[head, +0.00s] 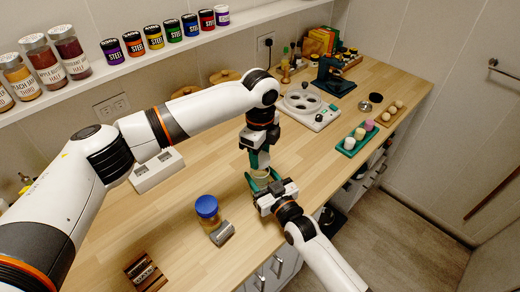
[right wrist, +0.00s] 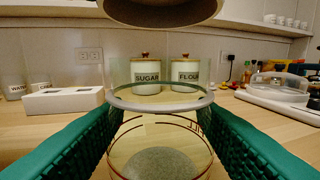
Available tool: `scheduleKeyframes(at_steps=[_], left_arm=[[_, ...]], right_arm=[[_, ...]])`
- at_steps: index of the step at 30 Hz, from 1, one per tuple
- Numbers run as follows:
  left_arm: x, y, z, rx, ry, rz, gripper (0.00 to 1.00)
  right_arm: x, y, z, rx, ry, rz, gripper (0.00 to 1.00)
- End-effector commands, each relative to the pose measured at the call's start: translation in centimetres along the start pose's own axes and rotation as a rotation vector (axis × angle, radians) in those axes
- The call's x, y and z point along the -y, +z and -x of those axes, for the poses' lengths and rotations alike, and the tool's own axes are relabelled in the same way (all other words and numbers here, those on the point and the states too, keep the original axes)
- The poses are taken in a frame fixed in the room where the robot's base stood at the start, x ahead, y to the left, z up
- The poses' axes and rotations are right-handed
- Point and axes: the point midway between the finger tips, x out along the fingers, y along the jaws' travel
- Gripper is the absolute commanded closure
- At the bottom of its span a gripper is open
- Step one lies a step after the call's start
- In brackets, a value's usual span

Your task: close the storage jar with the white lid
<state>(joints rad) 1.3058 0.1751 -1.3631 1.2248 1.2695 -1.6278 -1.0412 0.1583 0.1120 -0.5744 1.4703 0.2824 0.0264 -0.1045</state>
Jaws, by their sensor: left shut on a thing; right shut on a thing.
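The clear glass storage jar (right wrist: 160,140) stands between my right gripper's green fingers in the right wrist view, with a pale grey ring around it and grey contents at the bottom. My right gripper (head: 264,184) is shut on it near the counter's front edge. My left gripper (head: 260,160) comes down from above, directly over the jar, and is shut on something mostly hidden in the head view. A round, shaded piece (right wrist: 160,12) hangs above the jar in the right wrist view, apart from it; it appears to be the lid's underside, though its white colour does not show.
A blue-lidded jar (head: 207,209) and a grey item (head: 222,233) stand left of my right gripper. A dark wooden block (head: 146,272) is at the near left. A white appliance (head: 308,107) and green tray (head: 357,139) lie to the right. The counter between is clear.

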Motion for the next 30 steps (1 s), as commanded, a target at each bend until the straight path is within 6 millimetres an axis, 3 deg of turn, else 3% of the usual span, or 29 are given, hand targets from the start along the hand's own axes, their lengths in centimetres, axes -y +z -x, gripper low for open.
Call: scheduleKeyframes(at_steps=[30], left_arm=[[0.0, 0.0, -1.8, 0.000, 0.000, 0.000, 0.74]], right_arm=[[0.0, 0.0, 0.0, 0.001, 0.000, 0.001, 0.89]])
